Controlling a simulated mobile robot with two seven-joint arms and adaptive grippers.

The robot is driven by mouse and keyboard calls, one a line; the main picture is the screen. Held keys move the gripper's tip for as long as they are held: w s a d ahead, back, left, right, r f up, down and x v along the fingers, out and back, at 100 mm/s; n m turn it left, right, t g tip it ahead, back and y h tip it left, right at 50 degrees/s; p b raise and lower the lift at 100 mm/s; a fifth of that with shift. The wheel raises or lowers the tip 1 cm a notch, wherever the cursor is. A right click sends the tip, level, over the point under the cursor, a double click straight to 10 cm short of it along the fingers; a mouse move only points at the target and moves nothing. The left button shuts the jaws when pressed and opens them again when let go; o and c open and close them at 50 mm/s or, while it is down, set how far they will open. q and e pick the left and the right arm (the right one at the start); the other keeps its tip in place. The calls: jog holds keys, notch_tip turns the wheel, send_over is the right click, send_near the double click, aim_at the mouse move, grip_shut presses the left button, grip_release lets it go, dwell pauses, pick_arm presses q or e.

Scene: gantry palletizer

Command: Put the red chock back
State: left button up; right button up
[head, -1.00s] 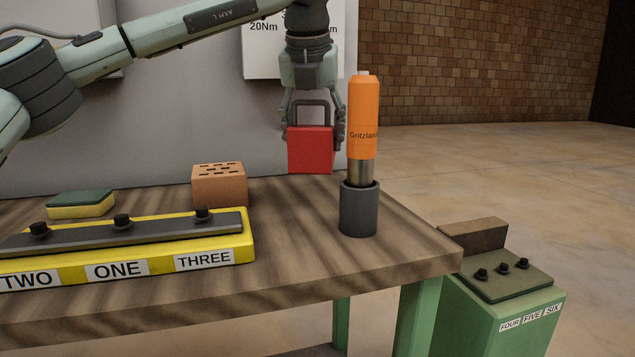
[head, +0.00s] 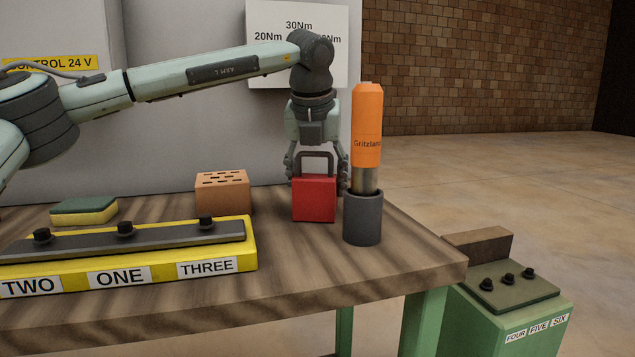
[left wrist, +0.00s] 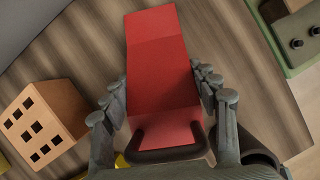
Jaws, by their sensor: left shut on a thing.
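The red chock (head: 314,199) is a red block with a dark handle on top. It is upright at the table top (head: 280,262), between the brick and the grey cup; I cannot tell whether it touches the wood. My left gripper (head: 317,178) comes down from above and is shut on the chock, with fingers on both sides. In the left wrist view the chock (left wrist: 160,75) lies between the fingers (left wrist: 165,105), its handle nearest the camera. My right gripper is not in view.
An orange tool (head: 366,125) stands in a grey cup (head: 362,220) just right of the chock. A perforated brick (head: 222,193), a sponge (head: 84,212) and a yellow bolt block (head: 180,258) lie to the left. A green stand (head: 510,310) is beyond the table's right edge.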

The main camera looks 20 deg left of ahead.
pick_arm(q)
jog(key=o, duration=1.6)
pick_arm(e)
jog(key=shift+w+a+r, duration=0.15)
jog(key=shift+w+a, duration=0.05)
pick_arm(q)
jog(key=shift+r, duration=0.1)
jog(key=v, duration=1)
jog(key=shift+s+d+r, duration=0.1)
jog(key=shift+r, duration=0.3)
jog(key=shift+s+r, duration=0.25)
jog(key=shift+r, duration=0.25)
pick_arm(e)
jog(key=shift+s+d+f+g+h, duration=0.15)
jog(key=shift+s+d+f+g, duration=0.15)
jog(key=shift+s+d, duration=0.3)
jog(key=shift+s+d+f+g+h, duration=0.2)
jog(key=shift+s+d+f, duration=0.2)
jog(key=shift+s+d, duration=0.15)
